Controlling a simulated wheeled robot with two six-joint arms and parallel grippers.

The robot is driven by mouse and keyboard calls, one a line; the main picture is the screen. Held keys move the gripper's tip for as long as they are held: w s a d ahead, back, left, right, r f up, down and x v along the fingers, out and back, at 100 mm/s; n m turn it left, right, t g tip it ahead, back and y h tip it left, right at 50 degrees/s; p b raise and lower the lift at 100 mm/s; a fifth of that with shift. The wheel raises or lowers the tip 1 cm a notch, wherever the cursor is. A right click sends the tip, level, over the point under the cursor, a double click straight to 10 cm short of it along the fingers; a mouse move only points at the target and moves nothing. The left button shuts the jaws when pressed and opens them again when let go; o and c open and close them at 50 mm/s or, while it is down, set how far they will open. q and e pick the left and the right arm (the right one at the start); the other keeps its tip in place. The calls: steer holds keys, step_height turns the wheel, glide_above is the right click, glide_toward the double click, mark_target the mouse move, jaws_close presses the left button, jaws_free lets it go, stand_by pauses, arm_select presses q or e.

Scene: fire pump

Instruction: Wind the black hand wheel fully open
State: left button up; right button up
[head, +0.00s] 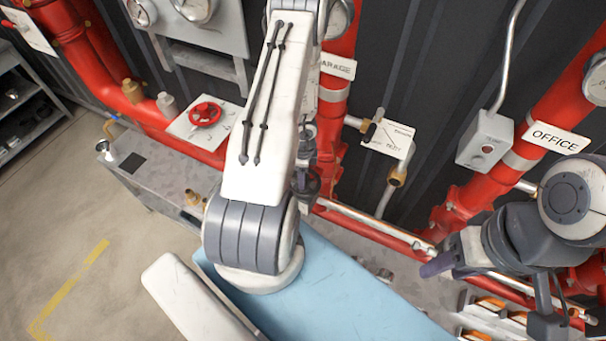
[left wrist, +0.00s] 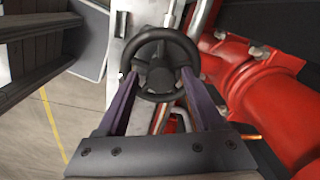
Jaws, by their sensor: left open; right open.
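The black hand wheel (left wrist: 160,73) shows in the left wrist view, on a pale plate or bracket. My left gripper (left wrist: 158,84) is open, its two purple fingers on either side of the wheel's lower half. The fingertips overlap the rim in the picture; I cannot tell whether they touch it. In the head view my left arm covers the middle, and I cannot make out the left gripper or the black wheel. My right gripper (head: 433,260) is open at the right in the head view, in front of the red pipework, with nothing seen in it.
A red hand wheel (head: 206,113) sits on a white plate left of my arm. Red pipes (head: 478,190), a grey switch box (head: 485,140) and an OFFICE sign (head: 557,138) line the wall. A blue surface (head: 345,290) lies below. Open floor (head: 60,210) is at left.

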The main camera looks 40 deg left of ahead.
arm_select(q)
steer(key=m, duration=0.3)
steer(key=shift+m, duration=0.4)
steer(key=m, duration=0.4)
steer(key=shift+w+m, duration=0.1)
steer(key=shift+m, duration=0.2)
steer(key=m, duration=0.4)
steer(key=shift+m, duration=0.4)
steer(key=m, duration=0.3)
steer(key=shift+w+m, duration=0.1)
steer(key=shift+m, duration=0.2)
jaws_close()
steer(key=n, duration=0.4)
steer(key=shift+a, duration=0.1)
steer(key=n, duration=0.4)
